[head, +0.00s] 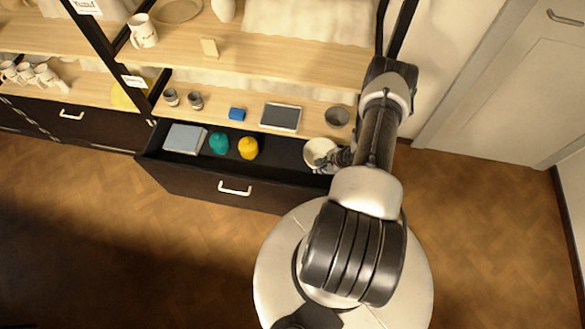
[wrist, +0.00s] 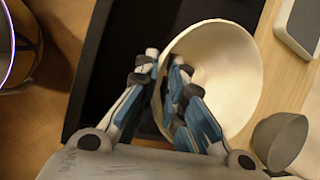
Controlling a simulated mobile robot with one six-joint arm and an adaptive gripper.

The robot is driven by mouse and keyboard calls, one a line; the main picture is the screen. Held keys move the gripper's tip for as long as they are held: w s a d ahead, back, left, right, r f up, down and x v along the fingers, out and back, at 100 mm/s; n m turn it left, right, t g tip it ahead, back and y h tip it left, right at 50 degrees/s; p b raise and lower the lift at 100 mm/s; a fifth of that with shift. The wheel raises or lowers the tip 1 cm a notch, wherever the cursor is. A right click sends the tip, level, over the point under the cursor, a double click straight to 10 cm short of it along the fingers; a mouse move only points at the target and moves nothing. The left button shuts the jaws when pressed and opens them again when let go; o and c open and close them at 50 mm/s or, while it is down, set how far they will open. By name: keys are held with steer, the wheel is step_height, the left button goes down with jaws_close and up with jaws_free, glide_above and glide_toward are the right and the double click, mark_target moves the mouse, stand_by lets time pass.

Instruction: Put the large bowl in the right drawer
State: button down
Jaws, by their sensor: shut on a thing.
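The large bowl (head: 319,152) is cream white and sits at the right end of the open right drawer (head: 193,181) in the head view. In the wrist view the bowl (wrist: 240,75) is tilted, its hollow facing right in the picture. My gripper (wrist: 165,85) is shut on the bowl's rim, with fingers on both sides of the wall. In the head view my gripper (head: 338,158) is at the bowl's right side. The bowl is over or in the dark drawer; I cannot tell if it touches the drawer floor.
The drawer also holds a grey-blue box (head: 185,138), a teal item (head: 218,143) and a yellow item (head: 248,148). The drawer's middle right is clear.

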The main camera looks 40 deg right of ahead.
step_height(320, 180, down, 11)
steer(key=b, duration=0.4)
steer(key=shift+f, duration=0.15)
steer(key=w, duration=0.1)
steer(key=w+a+b, duration=0.1)
steer(key=w, duration=0.1)
steer(key=shift+w+f, duration=0.2)
steer(key=shift+w+a+b, duration=0.25)
steer(key=shift+w+b, duration=0.15)
steer(key=shift+w, duration=0.35)
steer(key=w, duration=0.1)
steer(key=w+b, duration=0.1)
steer(key=w+a+f, duration=0.1)
steer(key=shift+b, duration=0.4)
steer(key=shift+f, duration=0.1)
steer(key=c, duration=2.1)
jaws_free()
steer(key=shift+s+f, duration=0.1)
steer(key=shift+c, duration=0.2)
steer(key=o, duration=0.5)
steer(key=shift+c, duration=0.2)
